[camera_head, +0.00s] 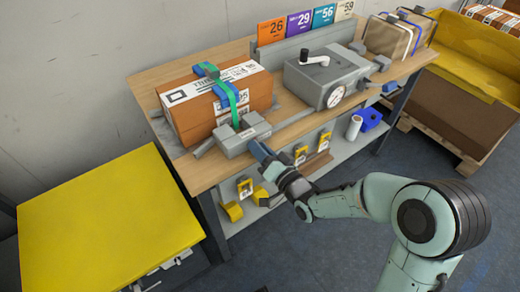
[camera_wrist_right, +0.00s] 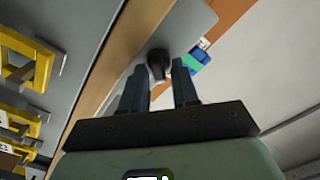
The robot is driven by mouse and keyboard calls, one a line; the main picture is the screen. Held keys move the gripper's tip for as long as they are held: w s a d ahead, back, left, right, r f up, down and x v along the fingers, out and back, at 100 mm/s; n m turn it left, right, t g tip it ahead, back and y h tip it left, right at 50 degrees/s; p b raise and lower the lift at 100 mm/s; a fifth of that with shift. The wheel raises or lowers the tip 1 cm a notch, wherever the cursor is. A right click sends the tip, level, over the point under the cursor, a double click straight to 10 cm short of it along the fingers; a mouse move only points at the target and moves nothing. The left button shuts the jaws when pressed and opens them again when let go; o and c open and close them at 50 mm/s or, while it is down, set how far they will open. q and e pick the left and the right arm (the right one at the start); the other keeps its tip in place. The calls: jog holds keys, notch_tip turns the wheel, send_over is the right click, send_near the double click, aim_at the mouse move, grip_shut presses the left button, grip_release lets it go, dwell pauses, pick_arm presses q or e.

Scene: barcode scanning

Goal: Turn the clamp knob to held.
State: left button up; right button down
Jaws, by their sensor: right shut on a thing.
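The grey clamp block (camera_head: 240,136) sits at the front edge of the wooden bench, before a brown box (camera_head: 196,122) bound with a green strap (camera_head: 228,92). My right gripper (camera_head: 258,149) reaches the block's front face. In the right wrist view, the dark clamp knob (camera_wrist_right: 157,62) lies between the two fingertips of my right gripper (camera_wrist_right: 158,72), and the jaws are shut on it. In the head view the knob is hidden by the gripper. Any marking for the knob's setting cannot be made out. My left gripper is not in view.
A grey machine with a dial (camera_head: 318,78) stands right of the box on the bench (camera_head: 290,128). A shelf below holds yellow items (camera_head: 245,187) and a blue item (camera_head: 371,118). A yellow-topped table (camera_head: 105,215) stands at left; a yellow bin (camera_head: 475,65) at right.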

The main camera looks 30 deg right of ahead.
jog(key=m, duration=0.9)
jog(key=shift+d+f+m, duration=0.1)
jog(key=shift+f+m, duration=0.2)
dwell(0.3)
jog(key=c, duration=1.2)
grip_release()
jog(key=shift+o, duration=0.2)
